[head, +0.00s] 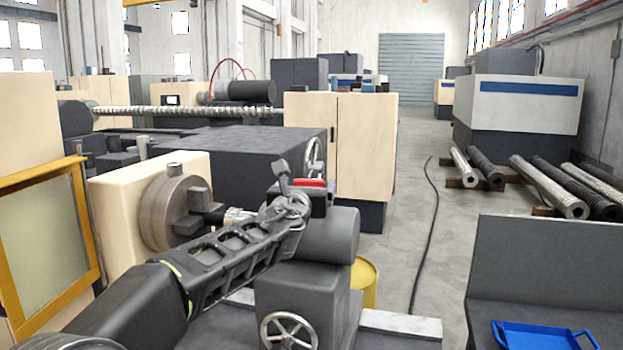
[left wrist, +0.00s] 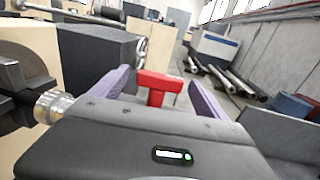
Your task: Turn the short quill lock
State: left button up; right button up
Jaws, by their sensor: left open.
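A red T-shaped handle (left wrist: 158,82), which looks like the quill lock, stands in the left wrist view; its red top (head: 311,183) also shows in the head view, above the grey tailstock (head: 328,235). I cannot tell from its length whether it is the short one. My left gripper (head: 292,203) reaches over the tailstock towards it. In the left wrist view its two purple fingers (left wrist: 160,92) are open, one on each side of the handle, with gaps visible. The handle's lower end is hidden behind the gripper body. My right gripper is not in view.
A lathe chuck (head: 176,208) is left of the tailstock, close to my left arm. A spoked handwheel (head: 288,331) is at the tailstock's front. A grey lever (head: 283,178) rises beside the red handle. A yellow drum (head: 364,282) and blue tray (head: 543,337) are to the right.

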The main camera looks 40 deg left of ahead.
aim_at(313, 180)
pick_arm(q)
jog(key=p+x, duration=0.1)
jog(key=x, duration=0.4)
jog(key=c, duration=1.4)
jog(key=shift+f, duration=0.15)
jog(key=m+h+b, duration=0.1)
jog(key=b, duration=0.1)
jog(key=shift+d+t+h+b, duration=0.15)
jog(key=shift+t+h+b, duration=0.15)
jog(key=shift+t, duration=0.1)
jog(key=shift+w+d+m+h, duration=0.1)
jog(key=shift+m+h, duration=0.2)
